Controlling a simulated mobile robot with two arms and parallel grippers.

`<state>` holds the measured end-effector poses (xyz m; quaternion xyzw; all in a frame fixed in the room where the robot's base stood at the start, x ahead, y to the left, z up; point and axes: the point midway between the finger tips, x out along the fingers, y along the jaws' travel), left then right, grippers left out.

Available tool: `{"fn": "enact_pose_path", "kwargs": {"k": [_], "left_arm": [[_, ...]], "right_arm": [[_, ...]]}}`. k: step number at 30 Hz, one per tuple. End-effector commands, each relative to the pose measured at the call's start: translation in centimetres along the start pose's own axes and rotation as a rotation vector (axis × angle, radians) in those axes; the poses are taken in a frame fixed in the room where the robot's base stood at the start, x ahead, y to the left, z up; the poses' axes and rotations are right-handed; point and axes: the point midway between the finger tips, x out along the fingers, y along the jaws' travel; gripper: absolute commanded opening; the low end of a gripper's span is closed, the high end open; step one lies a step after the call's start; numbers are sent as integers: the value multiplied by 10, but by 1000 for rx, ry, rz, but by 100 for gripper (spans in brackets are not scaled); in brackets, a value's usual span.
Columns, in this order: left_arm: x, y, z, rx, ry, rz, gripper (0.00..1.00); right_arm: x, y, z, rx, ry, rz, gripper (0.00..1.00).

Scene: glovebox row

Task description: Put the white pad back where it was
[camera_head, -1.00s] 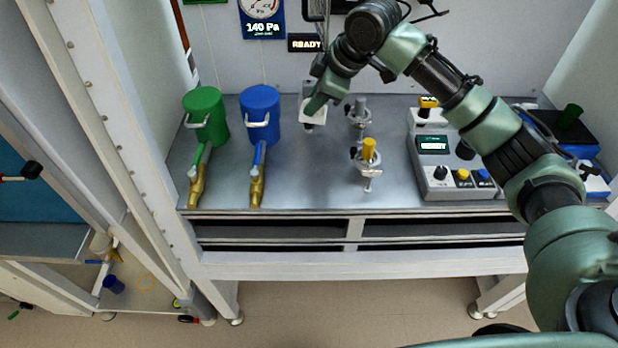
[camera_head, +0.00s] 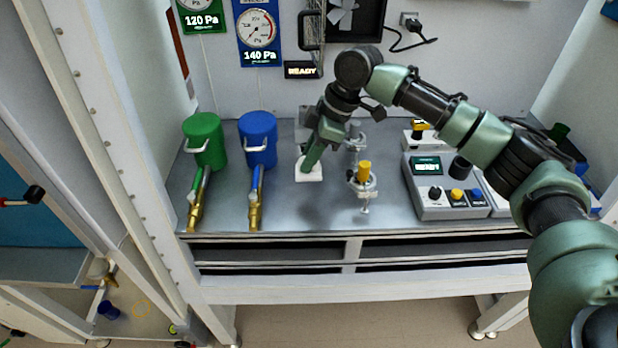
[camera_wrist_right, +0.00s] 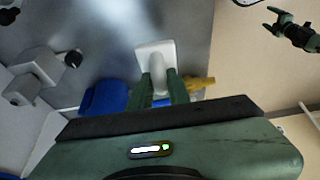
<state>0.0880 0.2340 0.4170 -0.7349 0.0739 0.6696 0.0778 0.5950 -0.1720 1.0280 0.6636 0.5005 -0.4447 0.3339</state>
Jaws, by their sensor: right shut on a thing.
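The white pad (camera_head: 309,174) is a small pale square in the head view, between the blue canister and the clamp stands. It is at or just above the grey bench top; I cannot tell whether it touches. My right gripper (camera_head: 308,165) is shut on it from above. In the right wrist view the white pad (camera_wrist_right: 156,55) shows beyond the two green fingers (camera_wrist_right: 166,88). The part between the fingers is hidden.
Left of the pad stand a blue canister (camera_head: 257,140) and a green canister (camera_head: 204,142) with brass valves in front. Right of it are a clamp stand with a yellow peg (camera_head: 364,172) and a grey control box (camera_head: 448,200). The bench front before the pad is clear.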

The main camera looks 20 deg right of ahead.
Motion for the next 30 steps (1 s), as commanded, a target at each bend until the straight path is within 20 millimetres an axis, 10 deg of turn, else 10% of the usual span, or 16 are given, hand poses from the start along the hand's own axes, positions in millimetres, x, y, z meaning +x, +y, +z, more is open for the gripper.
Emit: {"fn": "enact_pose_path", "kwargs": {"k": [15,28,30], "left_arm": [[-12,-1,0,1,-2,-1,75],[-12,-1,0,0,-2,-1,75],[-12,-1,0,0,-2,-1,75]], "right_arm": [[62,0,26,2,0,0,0],[71,0,29,0,1,2,0],[71,1,29,0,0,2,34]]}}
